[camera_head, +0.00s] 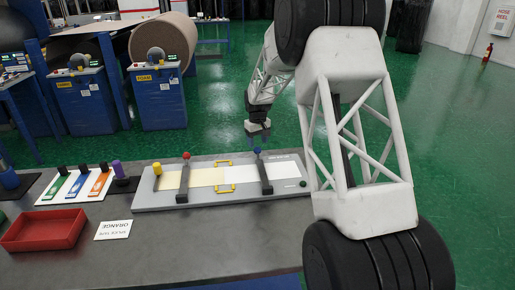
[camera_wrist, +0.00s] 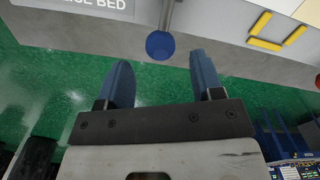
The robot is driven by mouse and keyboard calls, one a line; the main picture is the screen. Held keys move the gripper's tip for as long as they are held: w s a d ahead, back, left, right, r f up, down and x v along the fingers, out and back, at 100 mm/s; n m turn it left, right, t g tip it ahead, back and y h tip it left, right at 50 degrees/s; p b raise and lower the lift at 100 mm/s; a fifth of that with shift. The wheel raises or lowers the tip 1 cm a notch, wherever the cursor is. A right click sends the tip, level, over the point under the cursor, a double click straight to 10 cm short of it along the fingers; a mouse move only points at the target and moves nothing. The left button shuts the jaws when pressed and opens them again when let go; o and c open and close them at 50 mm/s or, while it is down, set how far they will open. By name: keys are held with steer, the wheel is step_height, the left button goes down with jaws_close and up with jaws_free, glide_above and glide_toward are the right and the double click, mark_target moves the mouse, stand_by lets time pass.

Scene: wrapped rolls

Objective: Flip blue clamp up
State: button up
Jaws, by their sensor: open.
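The blue clamp (camera_head: 265,178) is a dark bar lying across the white strip of the grey bed, with a round blue knob on its far end. In the wrist view the blue knob (camera_wrist: 160,45) sits just beyond the fingertips, near the gap between them. My gripper (camera_head: 257,141) is above the far edge of the bed, close to the knob. In the wrist view my gripper (camera_wrist: 162,68) has its two blue fingers spread apart with nothing between them. Whether a finger touches the knob cannot be told.
A second clamp (camera_head: 183,180) with a red knob lies left on the grey bed (camera_head: 150,202). Yellow handles (camera_head: 231,188) stand between them. A yellow knob (camera_head: 157,169) is at the left end.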

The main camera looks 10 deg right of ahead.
mark_target(258, 147)
steer(key=shift+f, duration=1.75)
jaws_close()
